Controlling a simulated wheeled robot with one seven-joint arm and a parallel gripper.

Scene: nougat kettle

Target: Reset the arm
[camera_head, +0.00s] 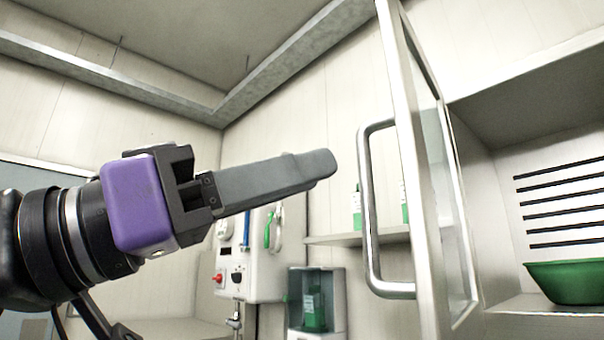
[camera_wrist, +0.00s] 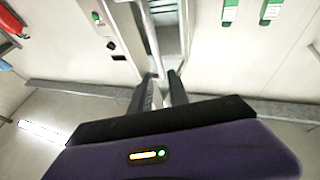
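My gripper (camera_head: 322,165) is raised at the left and middle of the head view, its grey fingers pointing right. In that view the fingers overlap edge-on. In the wrist view the two fingers of my gripper (camera_wrist: 161,84) stand apart with a gap between them, and nothing appears gripped. A glass door with a metal frame (camera_head: 412,150) stands open to the right of the fingertips. Its bar handle (camera_head: 368,215) is just right of the tips and looks apart from them, though the depth is hard to judge.
An open cabinet at the right holds a green bowl (camera_head: 568,282). Green bottles (camera_head: 357,208) stand on a shelf behind the door. A white wall unit (camera_head: 262,250) and a dispenser with a green bottle (camera_head: 315,300) are below the fingers. Free air lies above my gripper.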

